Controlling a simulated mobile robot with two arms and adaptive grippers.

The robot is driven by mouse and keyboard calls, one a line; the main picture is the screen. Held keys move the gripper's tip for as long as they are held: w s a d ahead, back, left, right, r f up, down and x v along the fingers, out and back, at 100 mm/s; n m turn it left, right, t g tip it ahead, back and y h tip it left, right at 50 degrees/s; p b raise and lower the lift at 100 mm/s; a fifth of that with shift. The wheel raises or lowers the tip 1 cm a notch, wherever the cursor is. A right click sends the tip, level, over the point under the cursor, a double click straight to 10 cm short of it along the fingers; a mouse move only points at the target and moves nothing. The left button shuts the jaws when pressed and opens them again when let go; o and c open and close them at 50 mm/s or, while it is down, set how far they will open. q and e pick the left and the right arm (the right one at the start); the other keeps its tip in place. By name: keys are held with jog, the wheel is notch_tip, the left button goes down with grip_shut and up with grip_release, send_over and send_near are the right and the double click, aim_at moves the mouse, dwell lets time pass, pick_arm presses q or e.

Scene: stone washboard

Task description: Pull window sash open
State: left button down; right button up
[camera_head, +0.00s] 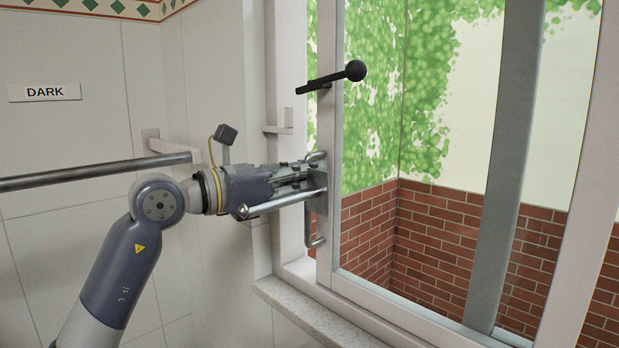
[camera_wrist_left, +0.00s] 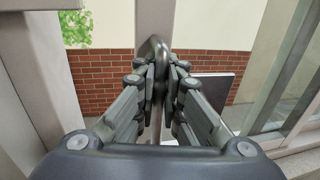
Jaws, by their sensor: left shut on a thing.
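The window sash (camera_head: 326,110) is a pale frame with clear glass, seen at the right in the head view. A narrow strip of the outdoors shows between its left stile and the fixed frame (camera_head: 285,60). A grey upright bar handle (camera_head: 316,240) is on the stile; its top also shows in the left wrist view (camera_wrist_left: 155,47). My left gripper (camera_head: 316,182) is shut on the handle, with its fingers (camera_wrist_left: 160,80) on both sides of the bar. A black lever with a round knob (camera_head: 355,70) sits above it on the stile. My right gripper is not in view.
A metal rail (camera_head: 95,175) runs along the tiled wall at the left, behind my left arm. A speckled stone sill (camera_head: 310,315) lies below the window. A grey upright bar (camera_head: 505,165) crosses the window at the right. A "DARK" sign (camera_head: 45,92) is on the wall.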

pick_arm(q)
jog(key=c, duration=2)
grip_release()
jog(key=shift+a, duration=0.1)
jog(key=v, duration=1.2)
jog(key=shift+a, duration=0.2)
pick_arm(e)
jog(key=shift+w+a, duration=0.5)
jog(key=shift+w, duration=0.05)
